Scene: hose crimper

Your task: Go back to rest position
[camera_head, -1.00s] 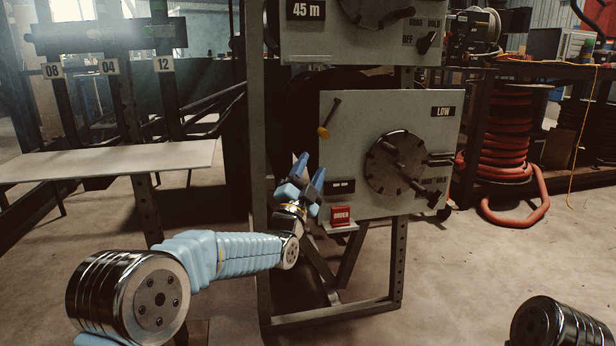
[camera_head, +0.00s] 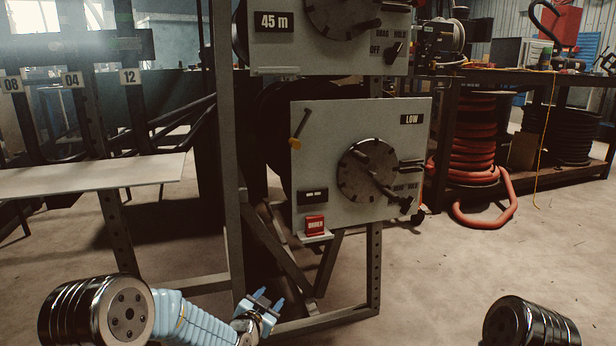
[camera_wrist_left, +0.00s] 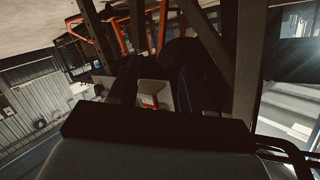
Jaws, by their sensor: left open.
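My left gripper (camera_head: 264,300) is low in the head view, in front of the base of the hose rack. Its two blue fingers are apart, with nothing seen between them. It is below the grey panel marked LOW (camera_head: 335,200) and clear of it. In the left wrist view the gripper's fingers are dark shapes, and a red patch shows between them. My right gripper is not in view; only a dark round joint of the right arm (camera_head: 530,325) shows at the bottom right.
The panel carries a round dial (camera_head: 366,170), a yellow-ended lever (camera_head: 300,128) and a red ORDER block (camera_head: 315,223). A pale shelf (camera_head: 90,175) stands left. A red hose coil (camera_head: 475,150) is on the right. Metal rack legs stand close to my left gripper. The floor at right is open.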

